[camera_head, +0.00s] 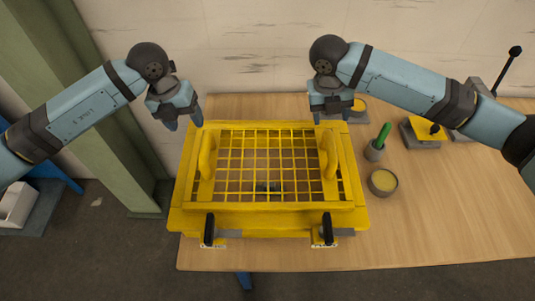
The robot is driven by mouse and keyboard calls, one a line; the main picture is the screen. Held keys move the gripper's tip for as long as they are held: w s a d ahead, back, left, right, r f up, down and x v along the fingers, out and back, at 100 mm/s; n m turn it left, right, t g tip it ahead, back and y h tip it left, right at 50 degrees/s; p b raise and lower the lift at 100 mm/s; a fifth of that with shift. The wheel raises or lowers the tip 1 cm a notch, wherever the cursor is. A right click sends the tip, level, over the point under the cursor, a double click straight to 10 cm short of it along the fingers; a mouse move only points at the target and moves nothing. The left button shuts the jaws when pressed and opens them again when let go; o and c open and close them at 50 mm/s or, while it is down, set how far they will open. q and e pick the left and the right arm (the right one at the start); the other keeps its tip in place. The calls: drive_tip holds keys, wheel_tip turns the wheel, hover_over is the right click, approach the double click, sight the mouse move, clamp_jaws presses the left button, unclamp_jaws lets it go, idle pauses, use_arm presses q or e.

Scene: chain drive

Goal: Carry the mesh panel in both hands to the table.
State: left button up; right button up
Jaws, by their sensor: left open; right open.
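The yellow mesh panel (262,163), a frame with a square grid, sits over a yellow base (180,219) at the left part of the wooden table (440,214). It has an upright yellow handle at its left side (208,158) and another at its right side (328,155). My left gripper (184,121) is open and empty, just beyond the panel's far left corner. My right gripper (333,114) is open near the far right corner; its fingertips are partly hidden. Neither gripper visibly touches the panel.
Two black-handled clamps (209,230) (327,229) stand at the base's front edge. Right of the panel are a grey cup with a green handle (376,146), a round dish (382,182) and a yellow-topped block (424,131). A green column (110,110) stands left.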

sight(203, 146)
use_arm(q)
drive_tip(key=d+f, duration=0.1)
drive_tip(key=f, duration=0.3)
drive_tip(key=d+f, duration=0.1)
drive_tip(key=f, duration=0.9)
drive_tip(key=shift+d, duration=0.4)
use_arm(e)
drive_tip(key=d+f, duration=0.1)
drive_tip(key=f, duration=0.8)
drive_tip(key=d+f, duration=0.1)
drive_tip(key=f, duration=0.4)
drive_tip(key=shift+d, duration=0.35)
use_arm(q)
drive_tip(key=shift+c, duration=0.4)
use_arm(e)
drive_tip(key=shift+r, duration=0.1)
drive_tip(key=shift+c, duration=0.4)
use_arm(q)
drive_tip(key=shift+r, duration=0.1)
clamp_jaws()
use_arm(e)
clamp_jaws()
use_arm(q)
drive_tip(key=shift+w+r, duration=0.1)
use_arm(e)
drive_tip(key=shift+w+r, duration=0.1)
